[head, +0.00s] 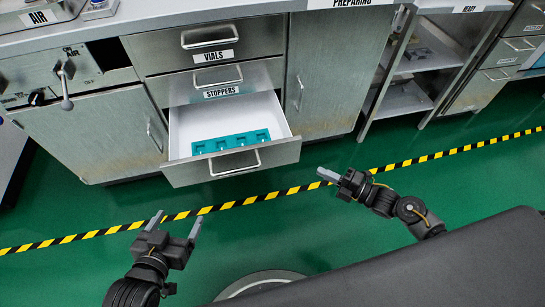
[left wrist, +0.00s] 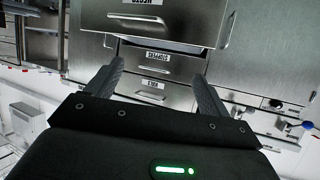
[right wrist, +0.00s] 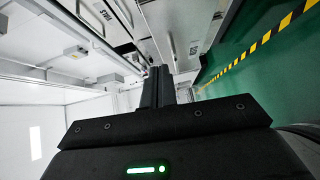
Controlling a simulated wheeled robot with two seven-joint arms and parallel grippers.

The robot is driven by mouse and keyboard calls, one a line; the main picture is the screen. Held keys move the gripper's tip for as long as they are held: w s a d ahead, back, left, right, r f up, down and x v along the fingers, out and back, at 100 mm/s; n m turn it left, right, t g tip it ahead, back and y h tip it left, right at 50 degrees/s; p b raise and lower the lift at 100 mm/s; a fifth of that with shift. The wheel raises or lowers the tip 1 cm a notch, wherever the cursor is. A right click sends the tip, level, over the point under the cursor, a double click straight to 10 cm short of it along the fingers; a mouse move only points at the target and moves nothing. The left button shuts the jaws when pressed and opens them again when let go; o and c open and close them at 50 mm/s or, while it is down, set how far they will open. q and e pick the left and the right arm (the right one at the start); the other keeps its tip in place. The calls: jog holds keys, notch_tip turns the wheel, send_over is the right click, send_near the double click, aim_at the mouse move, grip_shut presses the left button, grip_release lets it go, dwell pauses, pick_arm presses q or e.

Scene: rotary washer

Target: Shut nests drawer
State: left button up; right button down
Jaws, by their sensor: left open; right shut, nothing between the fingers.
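The nests drawer (head: 233,163) is the lowest of three in the stack and stands pulled out in the head view. A teal holder (head: 231,142) with several slots lies inside. Its front with a bar handle also shows upside down at the top of the left wrist view (left wrist: 185,18). My left gripper (head: 177,222) is open and empty, in front of the drawer and apart from it. Its fingers show spread in the left wrist view (left wrist: 158,72). My right gripper (head: 328,176) is shut and empty, to the right of the drawer front; its fingers meet in the right wrist view (right wrist: 160,70).
The stoppers drawer (head: 221,80) and vials drawer (head: 208,44) above are shut. Cabinet doors flank the stack, with a valve lever (head: 65,85) at left. An open shelf unit (head: 410,95) stands to the right. The green floor before the drawer is clear, with a yellow-black stripe (head: 275,197).

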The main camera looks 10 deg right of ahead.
jog(key=b, duration=0.1)
send_near(282, 144)
jog(key=s+a+x, duration=0.1)
jog(key=x, duration=0.4)
pick_arm(q)
jog(key=d+r+m+t+h, duration=0.1)
jog(key=d+r+t+h, duration=0.2)
jog(key=r, duration=0.3)
jog(key=shift+w+d+r+b, duration=0.15)
jog(key=shift+d+r+b, duration=0.1)
jog(key=shift+b, duration=0.05)
pick_arm(e)
jog(key=shift+w+d+f+n, duration=0.15)
jog(key=shift+w+n, duration=0.25)
jog(key=shift+w, duration=0.4)
